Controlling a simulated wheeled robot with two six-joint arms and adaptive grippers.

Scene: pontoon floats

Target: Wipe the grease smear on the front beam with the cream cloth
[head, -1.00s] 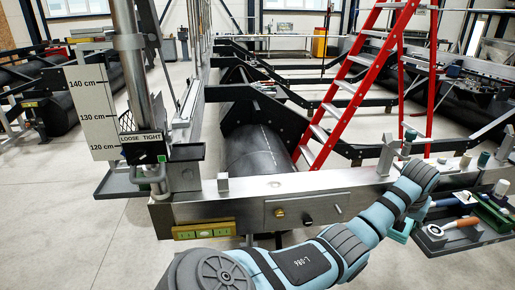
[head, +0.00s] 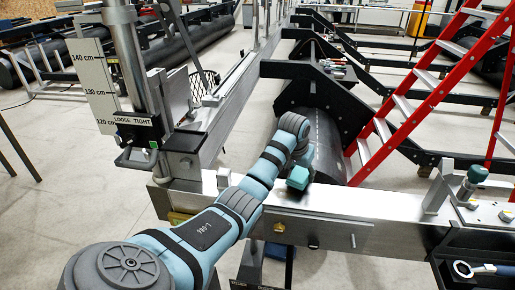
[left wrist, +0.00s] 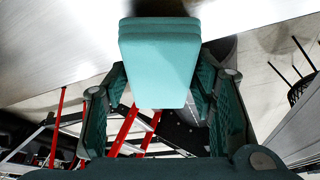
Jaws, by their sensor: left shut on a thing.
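My left gripper (left wrist: 165,100) is shut on a folded teal block of cloth (left wrist: 160,60); no cream cloth shows. In the head view the teal cloth (head: 298,177) is at the front beam (head: 375,205), over its top face, left of the middle of the visible beam. I cannot tell whether the cloth touches the metal. The left wrist view shows the beam's pale metal (left wrist: 55,40) beyond the cloth. I cannot make out a grease smear; my arm and the cloth cover part of the beam top. My right gripper is not in view.
A small upright metal block (head: 223,178) stands on the beam left of the cloth. An upright bracket (head: 438,187) and a teal-capped bottle (head: 476,177) stand on its right. A red ladder (head: 432,80) rises behind. A wrench (head: 482,269) lies in the front-right tray.

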